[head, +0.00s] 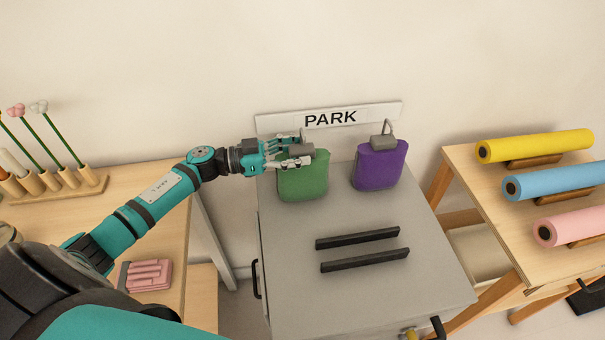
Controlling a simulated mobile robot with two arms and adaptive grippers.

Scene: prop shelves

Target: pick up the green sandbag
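The green sandbag (304,183) stands upright at the back left of the grey cabinet top (290,255). It has a grey block (301,150) and a thin loop handle on top. My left gripper (301,152) reaches in from the left at the top of the green sandbag. Its two fingers are apart, one on the far side and one on the near side of the grey block. Contact with the block cannot be made out. The fingers hide part of the sandbag's top. My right gripper is not in view.
A purple sandbag (379,168) stands to the right of the green one, with a gap between. Two black bars (358,238) lie in front. A PARK sign (330,118) is behind. Tables stand left and right, the right one with coloured rolls (550,183).

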